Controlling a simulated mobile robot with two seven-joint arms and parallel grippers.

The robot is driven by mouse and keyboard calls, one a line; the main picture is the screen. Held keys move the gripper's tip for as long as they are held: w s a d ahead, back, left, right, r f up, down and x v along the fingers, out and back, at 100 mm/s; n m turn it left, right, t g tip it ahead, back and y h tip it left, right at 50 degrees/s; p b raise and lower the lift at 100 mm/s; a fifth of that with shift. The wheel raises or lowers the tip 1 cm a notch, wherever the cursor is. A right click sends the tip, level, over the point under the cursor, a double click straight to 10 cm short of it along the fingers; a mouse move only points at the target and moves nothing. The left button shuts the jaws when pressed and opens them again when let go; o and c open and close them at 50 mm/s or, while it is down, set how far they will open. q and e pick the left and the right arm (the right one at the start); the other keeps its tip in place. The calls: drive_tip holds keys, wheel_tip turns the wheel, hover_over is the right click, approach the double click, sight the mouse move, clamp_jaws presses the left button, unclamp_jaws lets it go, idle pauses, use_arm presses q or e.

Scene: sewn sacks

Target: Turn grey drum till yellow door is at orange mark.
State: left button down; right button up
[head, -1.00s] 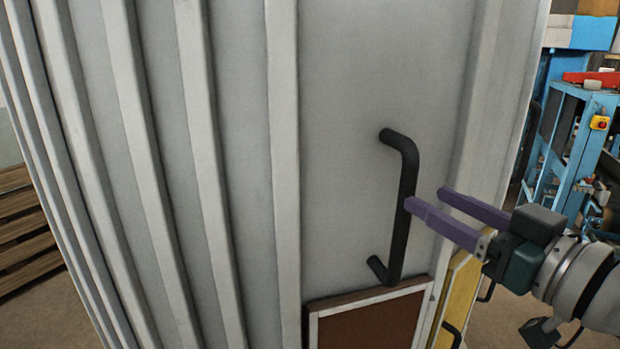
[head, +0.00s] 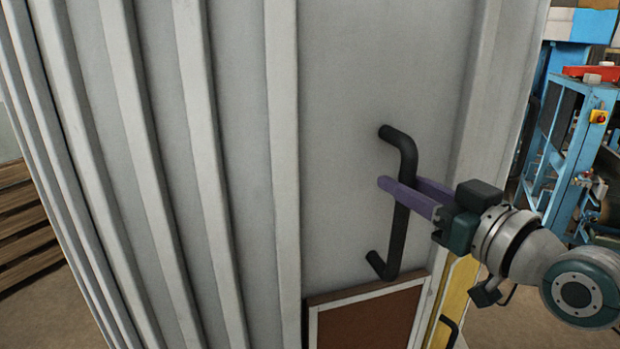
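The grey drum (head: 240,130) fills most of the head view, its side set with upright ribs. A black bar handle (head: 388,262) stands out from its face. My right gripper (head: 398,183) has its purple fingers at the handle's upright bar, one finger passing in front and the other partly hidden behind. I cannot tell whether they press on the bar. A yellow door (head: 460,290) shows in part at the lower right of the drum, with a small black handle. No orange mark is visible. My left gripper is not in view.
A brown panel with a pale frame (head: 367,320) is on the drum below the handle. A blue metal frame (head: 580,150) with a yellow and red switch stands at the right. Wooden slats (head: 25,225) stand at the left. Bare floor shows between.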

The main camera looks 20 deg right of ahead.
clamp_jaws()
idle(1.0)
